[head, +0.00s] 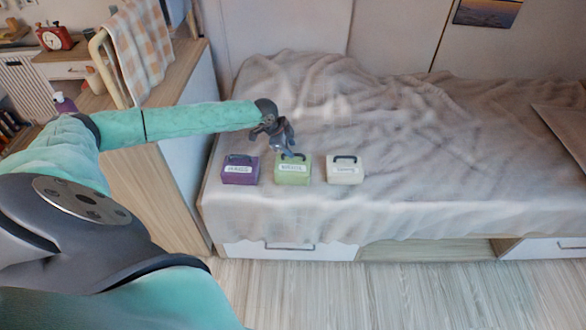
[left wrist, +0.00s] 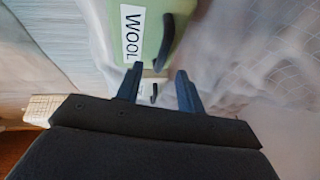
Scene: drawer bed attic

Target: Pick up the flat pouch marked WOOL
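The green pouch (head: 292,174) stands upright on the bed in the middle of a row, with a dark handle on top. In the left wrist view the green pouch (left wrist: 154,12) shows a white label reading WOOL. My left gripper (head: 287,151) is just above and behind it in the head view. In the left wrist view the two dark fingers (left wrist: 157,85) are apart with nothing held between them. The pouch's handle lies just beyond the fingertips; I cannot tell whether they touch it. My right gripper is not in view.
A purple pouch (head: 240,173) stands left of the green one and a cream pouch (head: 345,173) right of it, with small gaps. The bed (head: 430,195) with its rumpled cover is clear to the right. A wooden cabinet (head: 165,150) borders the bed on the left.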

